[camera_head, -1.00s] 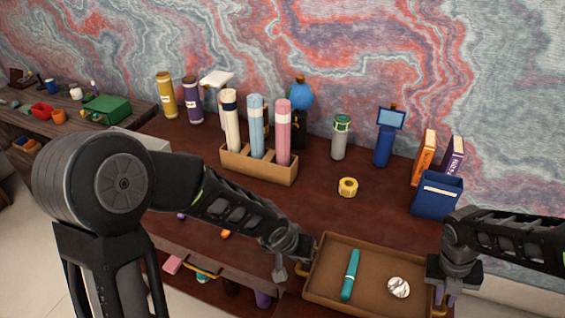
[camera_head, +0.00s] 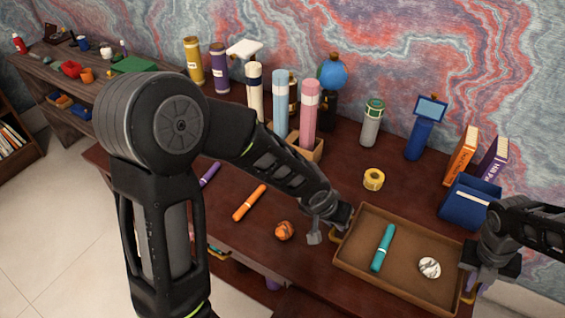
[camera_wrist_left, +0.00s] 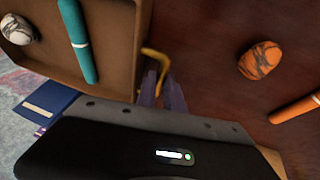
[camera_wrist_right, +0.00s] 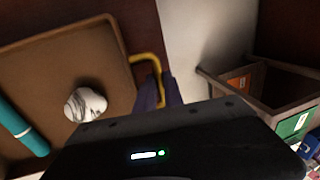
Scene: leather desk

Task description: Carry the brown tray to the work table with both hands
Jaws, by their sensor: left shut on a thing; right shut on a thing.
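The brown tray (camera_head: 352,262) is at the right front of the dark red desk; I cannot tell whether it touches the desktop. It holds a teal marker (camera_head: 383,248) and a white striped stone (camera_head: 429,267). My left gripper (camera_head: 339,226) is shut on the tray's left yellow handle (camera_wrist_left: 156,58). My right gripper (camera_head: 472,284) is shut on the right yellow handle (camera_wrist_right: 147,60), partly hidden by the gripper in the head view. Both wrist views show the fingers at the handles. I cannot tell which surface is the work table.
An orange striped stone (camera_head: 284,231), an orange marker (camera_head: 249,203) and a purple marker (camera_head: 210,175) lie left of the tray. Yellow tape (camera_head: 373,179), rolls in a holder, a blue box (camera_head: 470,203) and books stand behind. A wooden table (camera_head: 60,65) with small things is far left.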

